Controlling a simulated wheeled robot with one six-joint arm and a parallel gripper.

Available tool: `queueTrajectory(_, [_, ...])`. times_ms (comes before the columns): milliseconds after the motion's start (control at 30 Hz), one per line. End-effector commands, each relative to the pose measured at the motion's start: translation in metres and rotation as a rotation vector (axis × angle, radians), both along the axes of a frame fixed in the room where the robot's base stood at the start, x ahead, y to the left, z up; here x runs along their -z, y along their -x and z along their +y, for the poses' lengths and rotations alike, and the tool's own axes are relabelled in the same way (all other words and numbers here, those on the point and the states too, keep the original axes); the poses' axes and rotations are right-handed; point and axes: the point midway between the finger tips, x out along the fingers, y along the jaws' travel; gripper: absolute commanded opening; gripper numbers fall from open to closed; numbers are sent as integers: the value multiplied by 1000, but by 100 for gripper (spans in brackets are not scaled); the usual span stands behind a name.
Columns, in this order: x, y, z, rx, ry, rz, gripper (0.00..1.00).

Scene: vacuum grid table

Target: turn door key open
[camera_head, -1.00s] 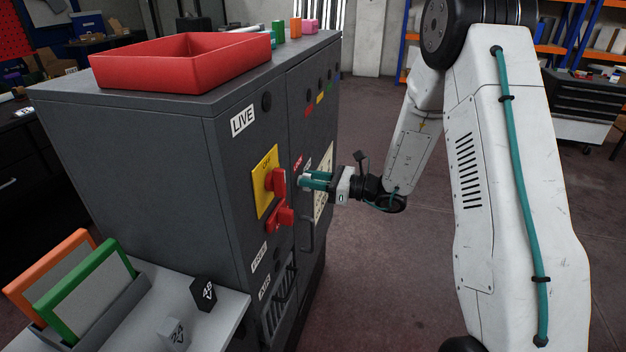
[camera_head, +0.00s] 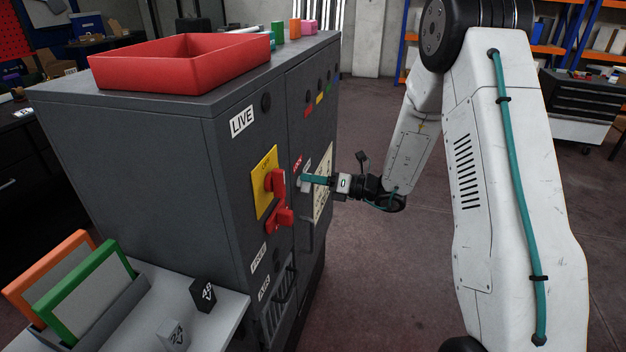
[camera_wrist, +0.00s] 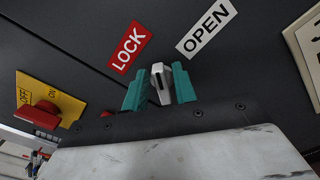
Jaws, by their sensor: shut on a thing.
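The door key (camera_wrist: 161,82) is a light grey piece on the dark cabinet door, between my teal fingers in the wrist view. My gripper (camera_wrist: 160,90) is shut on it, one finger on each side. In the wrist view a red LOCK label (camera_wrist: 129,47) lies up and left of the key, and a white OPEN label (camera_wrist: 207,28) up and right. The key's slot looks roughly upright in the wrist view, between the labels. In the head view my gripper (camera_head: 315,180) reaches the cabinet door (camera_head: 310,130) from the right, and its fingers mostly hide the key.
A red switch handle (camera_head: 276,195) on a yellow plate (camera_head: 263,180) sticks out left of my gripper. A door handle (camera_head: 307,235) is below it. A red tray (camera_head: 180,75) stands on the cabinet. The floor right of the cabinet is clear.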

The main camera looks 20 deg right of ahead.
Motion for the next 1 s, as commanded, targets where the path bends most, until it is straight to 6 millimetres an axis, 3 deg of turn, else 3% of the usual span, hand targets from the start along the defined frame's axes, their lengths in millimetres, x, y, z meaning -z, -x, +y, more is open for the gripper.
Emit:
queueTrajectory(600, [6, -4, -3, 1, -332, 458, 5])
queueTrajectory(1000, [9, -4, -3, 1, -462, 637, 5])
